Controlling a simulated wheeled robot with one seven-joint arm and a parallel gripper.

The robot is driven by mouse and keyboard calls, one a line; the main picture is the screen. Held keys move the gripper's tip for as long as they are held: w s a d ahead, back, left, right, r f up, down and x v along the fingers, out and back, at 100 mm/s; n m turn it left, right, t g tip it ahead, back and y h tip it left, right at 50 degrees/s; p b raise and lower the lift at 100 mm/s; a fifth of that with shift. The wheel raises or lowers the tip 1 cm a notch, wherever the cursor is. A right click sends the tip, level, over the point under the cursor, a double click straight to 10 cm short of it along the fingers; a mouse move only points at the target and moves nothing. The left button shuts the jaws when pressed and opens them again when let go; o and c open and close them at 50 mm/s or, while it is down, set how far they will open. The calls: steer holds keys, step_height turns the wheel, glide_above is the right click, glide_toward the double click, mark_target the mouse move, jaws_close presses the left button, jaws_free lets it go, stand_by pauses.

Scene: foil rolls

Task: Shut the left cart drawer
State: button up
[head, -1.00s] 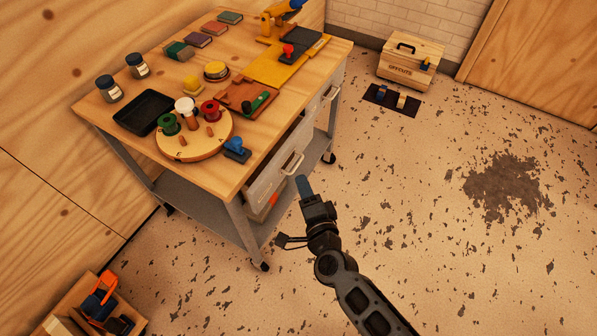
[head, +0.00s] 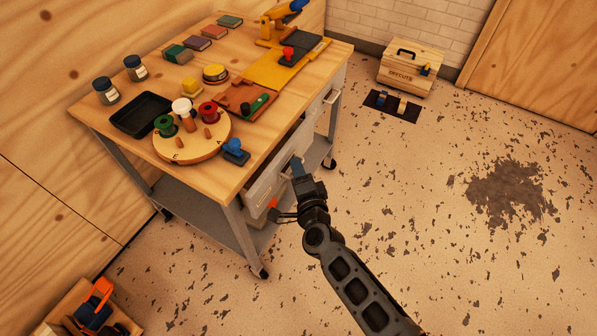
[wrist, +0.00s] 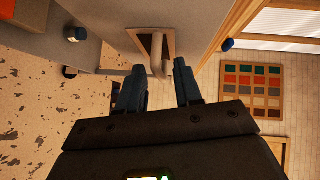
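The left cart drawer (head: 262,192) is a grey front panel under the wooden cart top (head: 190,140), standing out a little from the cart, with a dark gap above it. My gripper (head: 298,168) is at this drawer's handle, pointing at its front; the fingers hide most of the handle. In the wrist view my gripper (wrist: 160,75) has its two dark fingers apart, with the pale handle (wrist: 157,55) just beyond and between the fingertips. I cannot tell whether they touch.
A second drawer handle (head: 331,96) is farther right on the cart. The cart top carries a round wooden board (head: 190,148), a black tray (head: 140,113) and jars. A wooden offcuts box (head: 408,72) stands by the wall. The floor right of the cart is open.

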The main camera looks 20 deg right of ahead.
mark_target(285, 166)
steer(key=shift+c, duration=0.3)
jaws_close()
steer(key=shift+w+a, duration=1.3)
steer(key=shift+a, duration=0.05)
steer(key=shift+o, duration=0.3)
jaws_free()
steer(key=shift+r, duration=0.1)
